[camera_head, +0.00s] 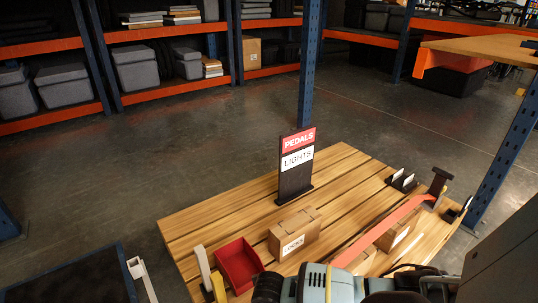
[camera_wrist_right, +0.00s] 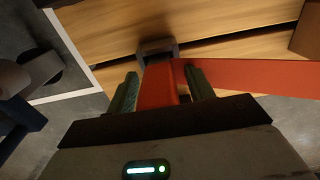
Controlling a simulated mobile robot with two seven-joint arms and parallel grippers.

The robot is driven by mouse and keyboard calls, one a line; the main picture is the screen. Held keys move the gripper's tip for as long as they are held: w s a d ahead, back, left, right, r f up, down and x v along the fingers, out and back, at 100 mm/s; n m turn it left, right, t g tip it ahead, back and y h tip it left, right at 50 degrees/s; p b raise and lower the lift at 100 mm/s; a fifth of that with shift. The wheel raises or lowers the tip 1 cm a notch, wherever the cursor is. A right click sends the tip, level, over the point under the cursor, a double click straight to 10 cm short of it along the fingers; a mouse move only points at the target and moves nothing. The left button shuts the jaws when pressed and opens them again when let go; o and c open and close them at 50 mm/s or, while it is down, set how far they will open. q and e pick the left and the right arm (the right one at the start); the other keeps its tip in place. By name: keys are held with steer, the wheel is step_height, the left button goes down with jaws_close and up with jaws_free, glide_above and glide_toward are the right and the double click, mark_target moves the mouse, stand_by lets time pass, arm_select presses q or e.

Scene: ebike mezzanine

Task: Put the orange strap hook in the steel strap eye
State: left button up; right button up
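In the right wrist view, my right gripper (camera_wrist_right: 163,88) has its two grey-green fingers closed on either side of the orange strap hook (camera_wrist_right: 160,86). The orange strap (camera_wrist_right: 250,76) runs from the hook to the right. The dark grey steel strap eye (camera_wrist_right: 157,46) stands just ahead of the hook at the wooden slats. The hook's front end overlaps the eye's lower part in the picture; I cannot tell whether it is inside. In the head view the strap (camera_head: 385,229) stretches diagonally over the slatted top; its near end is hidden behind an arm. I see no left gripper.
On the slatted wooden top (camera_head: 225,222) stand a sign (camera_head: 296,165), a LOCKS carton (camera_head: 294,234), a red bin (camera_head: 240,264) and another carton (camera_head: 400,230) by the strap. Dark upright pieces (camera_head: 438,182) stand at the right corner. The top's back left is clear.

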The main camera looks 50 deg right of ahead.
steer(key=shift+r, duration=0.3)
step_height(320, 180, up, 10)
steer(key=p, duration=0.5)
steer(key=shift+r, duration=0.1)
steer(key=shift+r+p, duration=0.3)
steer(key=shift+r, duration=0.5)
